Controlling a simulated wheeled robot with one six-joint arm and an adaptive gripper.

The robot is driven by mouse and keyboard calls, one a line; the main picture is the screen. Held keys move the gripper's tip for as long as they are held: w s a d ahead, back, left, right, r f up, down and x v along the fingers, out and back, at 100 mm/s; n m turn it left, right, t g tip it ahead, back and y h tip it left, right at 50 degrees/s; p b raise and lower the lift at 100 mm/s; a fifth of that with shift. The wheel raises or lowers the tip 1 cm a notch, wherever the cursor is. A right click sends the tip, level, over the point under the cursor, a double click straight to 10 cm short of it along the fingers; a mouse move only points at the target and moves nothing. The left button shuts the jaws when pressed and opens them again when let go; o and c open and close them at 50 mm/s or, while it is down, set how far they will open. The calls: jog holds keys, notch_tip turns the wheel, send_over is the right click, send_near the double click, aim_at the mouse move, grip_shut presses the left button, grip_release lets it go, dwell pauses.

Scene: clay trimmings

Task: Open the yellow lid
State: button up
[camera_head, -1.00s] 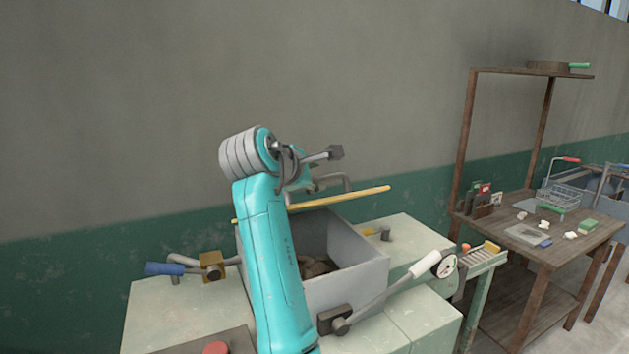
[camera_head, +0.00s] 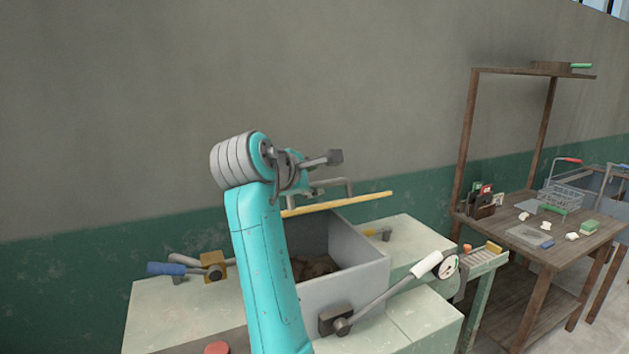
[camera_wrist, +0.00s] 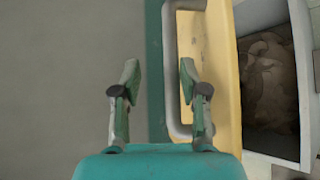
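The yellow lid (camera_head: 345,203) shows nearly edge-on at the back of a grey box (camera_head: 345,287), with the box's inside open to view. In the wrist view the lid (camera_wrist: 226,85) is a yellow panel with a grey loop handle (camera_wrist: 171,60) on its face. My gripper (camera_wrist: 158,78) is open. Its right finger overlaps the inside of the handle loop in the picture, and its left finger is outside, so the handle's long bar appears between them. I cannot tell whether either finger touches it. In the head view my fingers are not clearly visible.
Brown clay lumps (camera_wrist: 265,70) lie in the box. A blue-handled lever (camera_head: 167,268) is at left, a white-handled lever (camera_head: 427,264) by a gauge at right. A red button (camera_head: 217,348) is in front. A wooden table (camera_head: 550,253) with small items stands right. The green-and-grey wall is behind.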

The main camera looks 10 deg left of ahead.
jog(key=v, duration=1)
jog(key=shift+r, duration=0.2)
dwell(0.6)
jog(key=shift+a, duration=0.1)
